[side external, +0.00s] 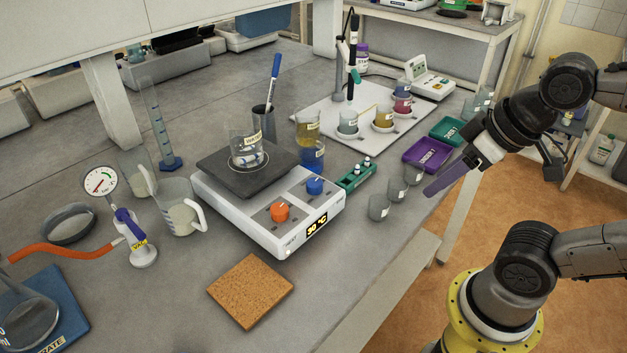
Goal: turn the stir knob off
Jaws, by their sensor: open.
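A white hotplate stirrer (250,215) stands mid-table with a dark square top plate. Its front panel carries an orange knob (279,211), a blue knob (315,185) and a lit display (317,223) that seems to read 90 °C. I cannot read the knob labels, so I cannot tell which is the stir knob. A glass beaker (247,150) with a white label sits on the plate.
A cork mat (250,290) lies in front of the stirrer. A green rack (357,174), small grey cups (379,207) and a purple tray (427,155) stand to its right. A jug (178,208) and vacuum gauge (101,183) stand left. Beakers (311,153) stand close behind the blue knob.

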